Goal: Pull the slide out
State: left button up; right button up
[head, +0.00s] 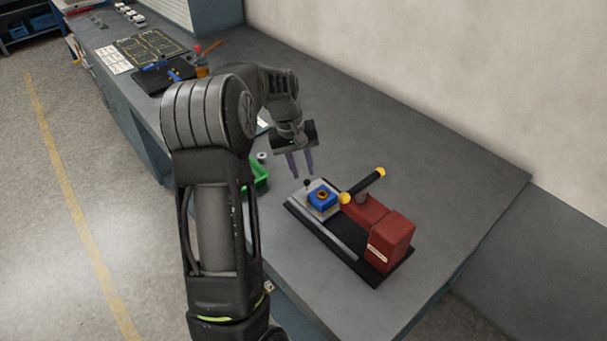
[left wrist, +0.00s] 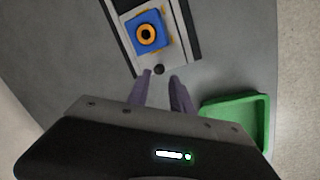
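The slide (head: 301,198) is a light grey plate at the left end of a small red press (head: 391,238) with a black base. It carries a blue block (head: 323,197) with an orange-copper ring (head: 321,194) on top. A dark round knob (head: 306,182) stands at the slide's near end. In the left wrist view the knob (left wrist: 159,69) appears just ahead of the fingertips, in line with the gap between them. My left gripper (head: 303,175) is open and empty above that end; contact with the knob cannot be made out. My right gripper is out of view.
A green tray (head: 260,172) lies left of the press, partly behind my left arm; it also shows in the left wrist view (left wrist: 238,118). The press has a black lever (head: 364,186) with yellow ends. The grey bench (head: 440,180) is clear right of the press.

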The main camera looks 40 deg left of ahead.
pick_arm(q)
jog(key=r, duration=0.5)
jog(key=shift+s+a, duration=0.35)
jog(key=shift+s, duration=0.05)
jog(key=shift+s+f, duration=0.1)
